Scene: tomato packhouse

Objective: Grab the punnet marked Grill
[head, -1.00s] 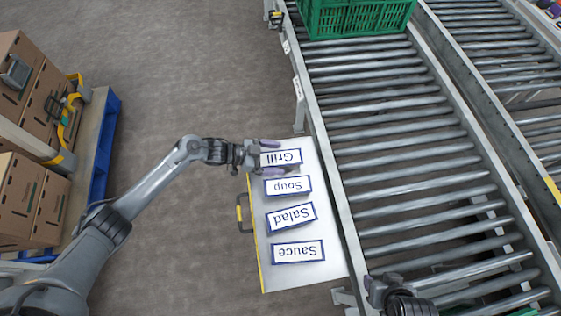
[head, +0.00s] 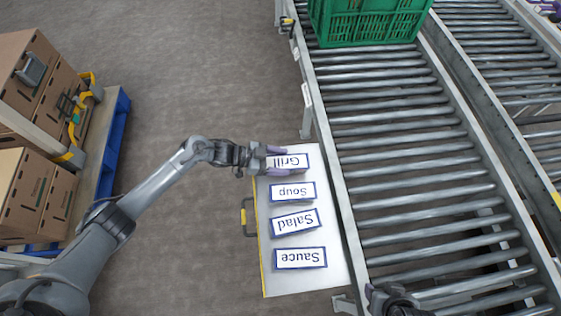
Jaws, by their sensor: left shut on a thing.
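The punnet marked Grill (head: 290,162) is at the far end of a white board beside the conveyor, its label upside down in the head view. My left gripper (head: 276,160) has its purple fingers on either side of it and is shut on it at its left end. I cannot tell whether the punnet is lifted off the board. The punnets marked Soup (head: 292,192), Salad (head: 295,222) and Sauce (head: 300,258) lie in a row nearer to me.
The white board (head: 335,275) has a yellow left edge with a handle (head: 247,217). A roller conveyor (head: 400,150) runs along its right, with a green crate (head: 365,22) at the far end. Cardboard boxes (head: 30,195) stand on a blue pallet (head: 112,140) at left. Floor between is clear.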

